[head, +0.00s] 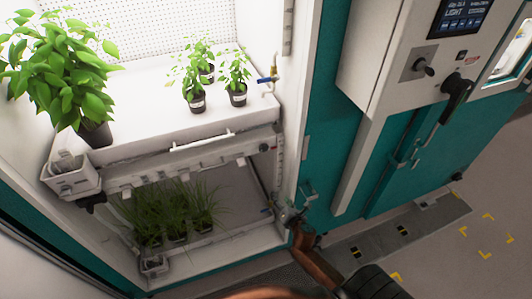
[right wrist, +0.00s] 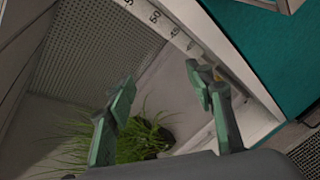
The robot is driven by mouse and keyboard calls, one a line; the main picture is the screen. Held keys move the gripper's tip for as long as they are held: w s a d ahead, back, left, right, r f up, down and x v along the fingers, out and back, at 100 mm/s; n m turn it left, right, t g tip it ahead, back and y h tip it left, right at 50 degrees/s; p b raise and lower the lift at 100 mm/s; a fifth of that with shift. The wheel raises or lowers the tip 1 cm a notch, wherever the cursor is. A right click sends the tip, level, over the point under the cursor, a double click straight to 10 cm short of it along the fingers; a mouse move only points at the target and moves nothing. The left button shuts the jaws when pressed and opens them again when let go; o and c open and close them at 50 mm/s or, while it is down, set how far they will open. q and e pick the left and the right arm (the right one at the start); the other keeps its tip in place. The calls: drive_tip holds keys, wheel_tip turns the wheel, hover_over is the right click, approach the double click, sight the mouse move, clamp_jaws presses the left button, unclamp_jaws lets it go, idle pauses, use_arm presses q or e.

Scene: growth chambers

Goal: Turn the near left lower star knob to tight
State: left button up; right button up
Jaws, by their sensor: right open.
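My right gripper (head: 290,214) is at the right front edge of the open growth chamber, beside the lower level. In the right wrist view its two green fingers (right wrist: 162,80) are apart with nothing held between them. A dark knob-like part (head: 92,204) shows under the left front corner of the upper shelf (head: 150,135), far to the left of my right gripper. It is too small to tell whether it is the star knob or how tight it is. My left gripper is not in view.
Potted plants (head: 72,75) stand on the upper shelf, and grassy pots (head: 170,215) stand below. A white basket (head: 75,183) hangs at the left front corner. A blue-handled valve (head: 268,78) is on the right wall. A control cabinet (head: 410,65) stands right.

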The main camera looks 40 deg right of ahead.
sight(264, 150)
drive_tip(key=w+a+r+n+t, duration=0.15)
drive_tip(key=r+n, duration=0.25)
drive_tip(key=r, duration=0.7)
drive_tip(key=w+a+r+n+t, duration=0.1)
drive_tip(key=w+r+n+t, duration=0.2)
drive_tip(key=r, duration=0.9)
drive_tip(key=shift+n, duration=0.4)
drive_tip(key=x, duration=0.5)
drive_tip(key=shift+s+d+f, duration=0.1)
drive_tip(key=shift+f, duration=0.15)
drive_tip(key=shift+x, duration=0.8)
drive_tip(key=shift+c, duration=0.3)
drive_tip(key=c, duration=1.1)
